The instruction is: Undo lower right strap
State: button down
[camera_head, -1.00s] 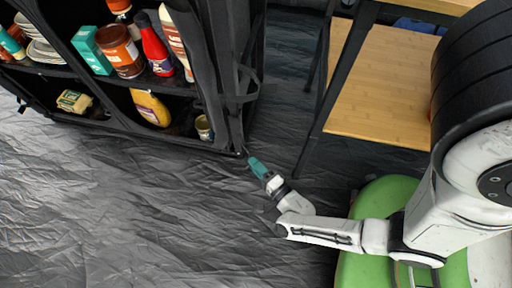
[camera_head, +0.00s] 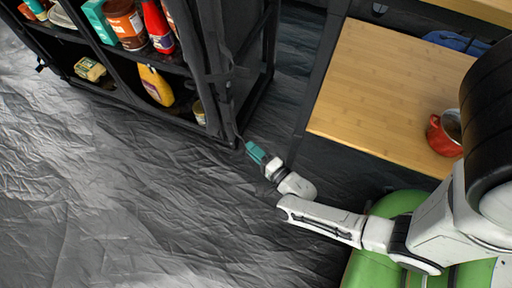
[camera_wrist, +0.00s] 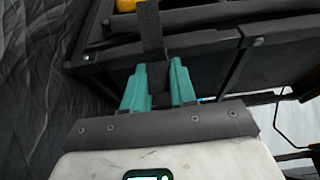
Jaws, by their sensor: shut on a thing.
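The black strap (camera_wrist: 151,30) runs down from the shelf's lower edge in the wrist view and passes between my two teal fingers. My gripper (camera_wrist: 158,67) is shut on it, with the strap's lower part between the fingers. In the head view my gripper (camera_head: 249,148) is just outside the lower right corner of the black fabric shelf (camera_head: 205,130), close to the floor. The strap is too small to make out clearly there. How it is fastened to the shelf cannot be told.
The shelf holds bottles, jars and a yellow bottle (camera_head: 155,86). A wooden tabletop (camera_head: 375,85) with a red pot (camera_head: 444,133) is at the right. A crumpled grey floor sheet (camera_head: 130,210) lies open at the left and front.

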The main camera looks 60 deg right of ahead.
jog(key=shift+w+d, duration=0.1)
jog(key=shift+d, duration=0.1)
jog(key=c, duration=0.9)
grip_release()
jog(key=shift+a, duration=0.15)
